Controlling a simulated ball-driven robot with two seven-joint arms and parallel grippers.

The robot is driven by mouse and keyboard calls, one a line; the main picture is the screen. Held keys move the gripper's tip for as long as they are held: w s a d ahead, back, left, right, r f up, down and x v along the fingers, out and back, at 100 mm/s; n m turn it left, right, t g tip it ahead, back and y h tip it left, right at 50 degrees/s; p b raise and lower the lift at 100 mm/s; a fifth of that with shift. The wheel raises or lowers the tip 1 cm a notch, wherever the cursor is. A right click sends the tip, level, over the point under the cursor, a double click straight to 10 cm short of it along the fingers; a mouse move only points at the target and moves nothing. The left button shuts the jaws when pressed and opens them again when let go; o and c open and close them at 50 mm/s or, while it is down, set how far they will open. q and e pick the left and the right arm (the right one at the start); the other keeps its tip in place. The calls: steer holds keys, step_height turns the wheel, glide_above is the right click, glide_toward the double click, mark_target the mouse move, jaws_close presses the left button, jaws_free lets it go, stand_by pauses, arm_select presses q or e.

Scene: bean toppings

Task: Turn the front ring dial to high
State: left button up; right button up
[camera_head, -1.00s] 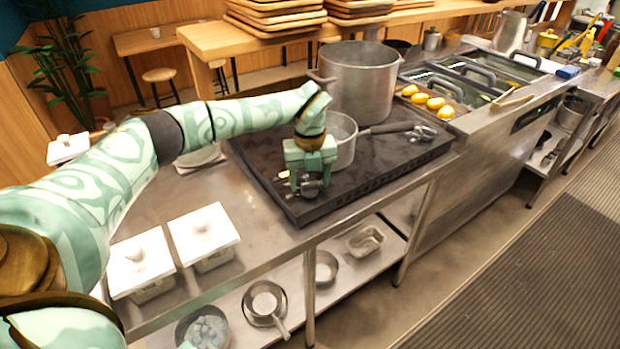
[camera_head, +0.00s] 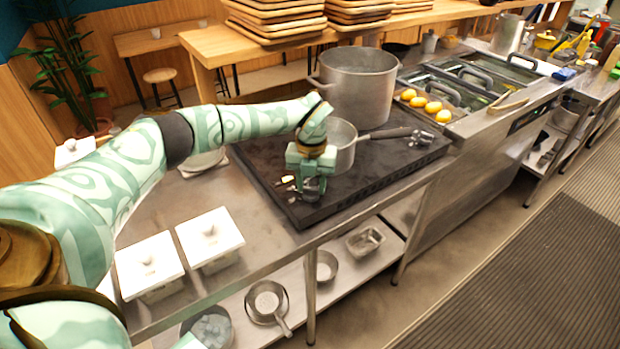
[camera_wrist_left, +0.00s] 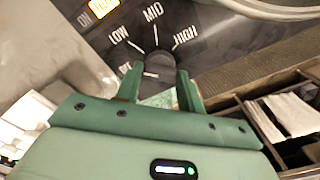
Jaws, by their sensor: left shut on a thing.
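The front ring dial (camera_wrist_left: 160,66) is a dark round knob on the dark stove panel. The labels LOW, MID and HIGH (camera_wrist_left: 184,38) fan out around it in the left wrist view; another label at its lower left is partly hidden. My left gripper (camera_wrist_left: 157,84) has its green fingers on either side of the knob and is shut on it. In the head view my left gripper (camera_head: 309,190) is at the near left corner of the black stove (camera_head: 385,165). The knob's pointer direction cannot be made out. My right gripper is not in view.
Two white-lidded containers (camera_head: 210,237) stand on the counter at the left. Open counter lies between them and the stove.

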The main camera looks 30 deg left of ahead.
arm_select(q)
steer(key=m+p, duration=0.1)
steer(key=m, duration=0.1)
steer(key=shift+r+m+p, duration=0.2)
steer(key=shift+m+p, duration=0.1)
steer(key=shift+m, duration=0.1)
steer(key=m+p, duration=0.1)
steer(key=m, duration=0.1)
steer(key=shift+m, duration=0.4)
steer(key=m+p, duration=0.1)
steer(key=m, duration=0.1)
steer(key=shift+m, duration=0.4)
steer(key=m, duration=0.3)
steer(key=shift+f+m+p, duration=0.1)
steer(key=shift+m+p, duration=0.2)
steer(key=m, duration=1)
steer(key=shift+m, duration=0.4)
steer(key=o, duration=1)
